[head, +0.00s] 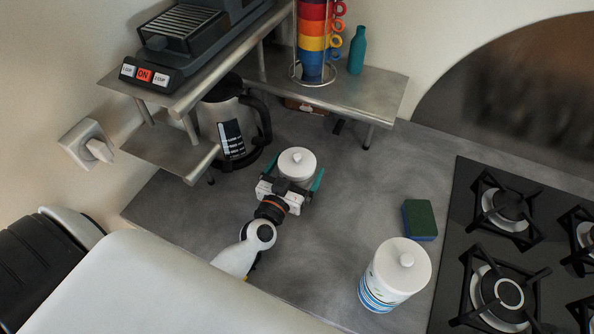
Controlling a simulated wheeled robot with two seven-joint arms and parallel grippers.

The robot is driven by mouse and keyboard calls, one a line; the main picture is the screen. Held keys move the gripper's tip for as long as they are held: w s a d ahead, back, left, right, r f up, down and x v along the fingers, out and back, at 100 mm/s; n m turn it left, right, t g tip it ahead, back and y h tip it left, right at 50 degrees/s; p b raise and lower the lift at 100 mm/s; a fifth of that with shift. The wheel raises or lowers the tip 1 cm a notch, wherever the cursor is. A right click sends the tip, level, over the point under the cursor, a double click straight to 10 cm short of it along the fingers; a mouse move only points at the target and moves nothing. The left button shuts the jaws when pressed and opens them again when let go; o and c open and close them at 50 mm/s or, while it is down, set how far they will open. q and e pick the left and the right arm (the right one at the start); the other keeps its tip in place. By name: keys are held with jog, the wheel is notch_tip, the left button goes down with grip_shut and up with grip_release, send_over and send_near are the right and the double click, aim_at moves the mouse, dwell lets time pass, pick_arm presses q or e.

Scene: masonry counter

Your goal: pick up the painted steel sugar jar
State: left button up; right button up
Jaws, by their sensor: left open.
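A jar with a round white knobbed lid (297,162) stands on the grey counter at the middle; its body is mostly hidden under the lid and behind my gripper. A larger white jar (382,283) with blue bands, painted marks and a white knobbed lid stands at the front right. I cannot tell from labels which one is the sugar jar. My left gripper (296,173) is open at the smaller jar, with one teal finger on each side of it. Whether the fingers touch it is not clear. My right gripper is not in view.
A blue-green sponge (420,220) lies behind the larger jar, left of the gas hob (510,260). A kettle (232,125) stands behind-left, beside a metal shelf (335,92) bearing stacked cups (313,42) and a teal bottle (357,52). Counter between the two jars is clear.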

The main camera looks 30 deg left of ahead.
pick_arm(q)
jog(key=shift+w, duration=0.2)
jog(key=shift+s, duration=0.1)
jog(key=shift+c, duration=1.4)
jog(key=c, duration=0.9)
